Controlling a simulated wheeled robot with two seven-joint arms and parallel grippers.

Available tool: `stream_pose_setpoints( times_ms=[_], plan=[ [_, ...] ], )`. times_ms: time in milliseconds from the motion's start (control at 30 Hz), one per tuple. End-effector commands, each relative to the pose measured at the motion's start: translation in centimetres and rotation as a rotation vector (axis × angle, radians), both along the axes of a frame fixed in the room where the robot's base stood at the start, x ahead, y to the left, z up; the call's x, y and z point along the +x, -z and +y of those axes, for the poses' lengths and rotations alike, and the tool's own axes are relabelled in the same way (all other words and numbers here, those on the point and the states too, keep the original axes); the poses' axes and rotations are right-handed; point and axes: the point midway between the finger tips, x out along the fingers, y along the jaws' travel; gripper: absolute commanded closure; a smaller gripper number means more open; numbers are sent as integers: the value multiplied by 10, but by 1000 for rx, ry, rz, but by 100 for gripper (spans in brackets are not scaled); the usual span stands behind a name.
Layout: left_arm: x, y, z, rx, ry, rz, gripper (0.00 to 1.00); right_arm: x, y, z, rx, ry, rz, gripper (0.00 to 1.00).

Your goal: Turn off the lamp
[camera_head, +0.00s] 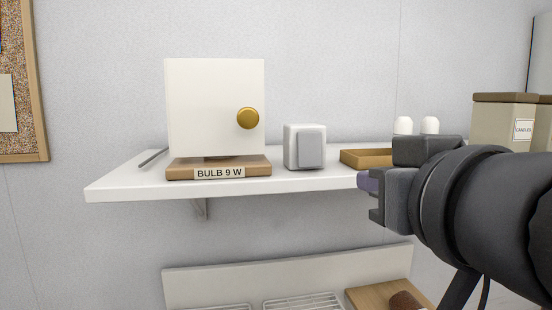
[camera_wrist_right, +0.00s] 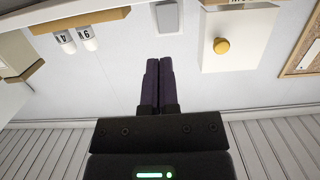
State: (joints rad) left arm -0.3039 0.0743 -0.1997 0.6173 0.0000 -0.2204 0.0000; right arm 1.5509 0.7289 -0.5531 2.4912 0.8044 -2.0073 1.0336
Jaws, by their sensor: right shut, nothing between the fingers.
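The lamp (camera_head: 205,105) is a square white box on a wooden base labelled "BULB 9 W", standing on the left part of the white shelf. A round gold knob (camera_head: 248,118) sits on the right side of its front face. In the right wrist view the lamp (camera_wrist_right: 245,45) appears upside down at upper right, with its knob (camera_wrist_right: 221,46). My right gripper (camera_head: 368,181) is shut and empty, in front of the shelf's edge, well right of the lamp and apart from it. Its purple fingers (camera_wrist_right: 158,64) touch each other in the right wrist view. My left gripper is not in view.
A small white block with a grey front panel (camera_head: 304,147) stands right of the lamp. Beyond it are a wooden tray (camera_head: 366,158), two white-topped items (camera_head: 403,125) and beige canisters (camera_head: 503,122). A corkboard (camera_head: 20,80) hangs at left. A rack (camera_head: 303,301) lies below the shelf.

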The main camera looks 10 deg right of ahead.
Motion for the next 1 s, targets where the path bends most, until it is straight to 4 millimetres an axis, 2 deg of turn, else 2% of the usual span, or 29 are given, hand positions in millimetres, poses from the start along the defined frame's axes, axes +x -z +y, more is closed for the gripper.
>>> stream_pose_setpoints(
  times_ms=[133,267,433,567,700,800,1000],
  plan=[
    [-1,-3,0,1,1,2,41,3,0,1,1,-3,2,100],
    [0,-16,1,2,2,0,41,19,0,2,4,-6,8,100],
    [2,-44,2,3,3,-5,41,39,-3,8,3,-29,0,100],
    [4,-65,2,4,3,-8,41,50,2,3,9,-6,11,100],
    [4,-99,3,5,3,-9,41,76,3,2,-4,3,11,100],
    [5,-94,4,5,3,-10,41,98,13,3,0,2,5,100],
    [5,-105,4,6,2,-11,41,129,18,4,0,1,3,100]
  ],
)
